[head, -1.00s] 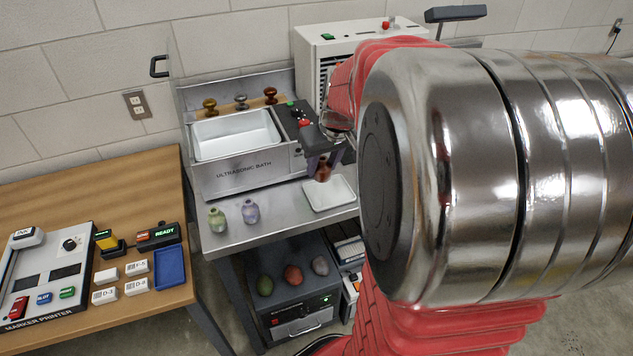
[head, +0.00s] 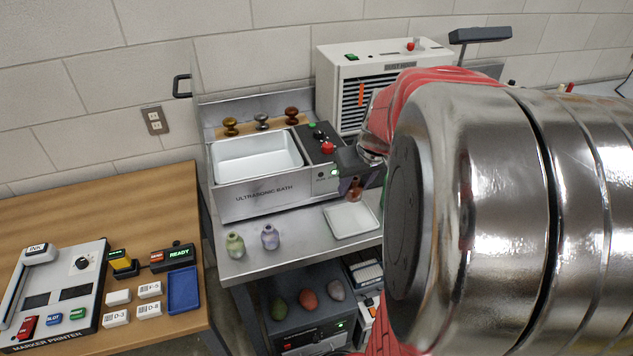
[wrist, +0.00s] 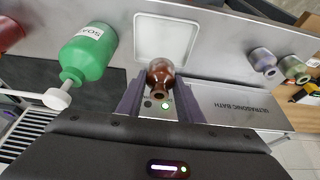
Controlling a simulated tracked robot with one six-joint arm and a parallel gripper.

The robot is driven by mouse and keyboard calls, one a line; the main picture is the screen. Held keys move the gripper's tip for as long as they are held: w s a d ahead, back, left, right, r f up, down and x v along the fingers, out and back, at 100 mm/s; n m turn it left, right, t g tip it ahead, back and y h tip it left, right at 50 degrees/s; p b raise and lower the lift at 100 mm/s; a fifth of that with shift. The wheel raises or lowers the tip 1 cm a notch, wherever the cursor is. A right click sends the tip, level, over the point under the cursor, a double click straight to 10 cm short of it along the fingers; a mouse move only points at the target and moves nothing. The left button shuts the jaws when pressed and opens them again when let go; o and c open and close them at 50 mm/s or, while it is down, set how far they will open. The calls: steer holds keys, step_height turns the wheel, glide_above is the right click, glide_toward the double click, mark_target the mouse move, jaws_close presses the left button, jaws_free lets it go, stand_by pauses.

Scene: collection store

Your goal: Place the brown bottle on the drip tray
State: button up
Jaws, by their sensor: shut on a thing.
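The brown bottle (head: 354,190) is held in my gripper (head: 352,182), which is partly hidden behind my own arm in the head view. In the wrist view the bottle (wrist: 160,76) is between the two dark fingers of my gripper (wrist: 158,97), its neck pointing toward the camera. The drip tray (head: 350,222) is a shallow white square tray on the steel bench, and it looks empty. In the wrist view the tray (wrist: 167,38) lies just beyond the bottle, whose body overlaps its near edge. The gap between bottle and tray is hard to judge.
The ultrasonic bath (head: 262,198) stands behind and left of the tray. A green soap bottle (wrist: 85,52) stands to the tray's left in the wrist view. A green bottle (head: 235,245) and a purple bottle (head: 270,237) stand near the bench's front edge.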

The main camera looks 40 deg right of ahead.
mark_target(353, 196)
steer(key=shift+f, duration=1.85)
steer(key=shift+f, duration=1.85)
steer(key=shift+f, duration=0.15)
steer(key=o, duration=1.3)
steer(key=shift+c, duration=0.2)
steer(key=v, duration=1.2)
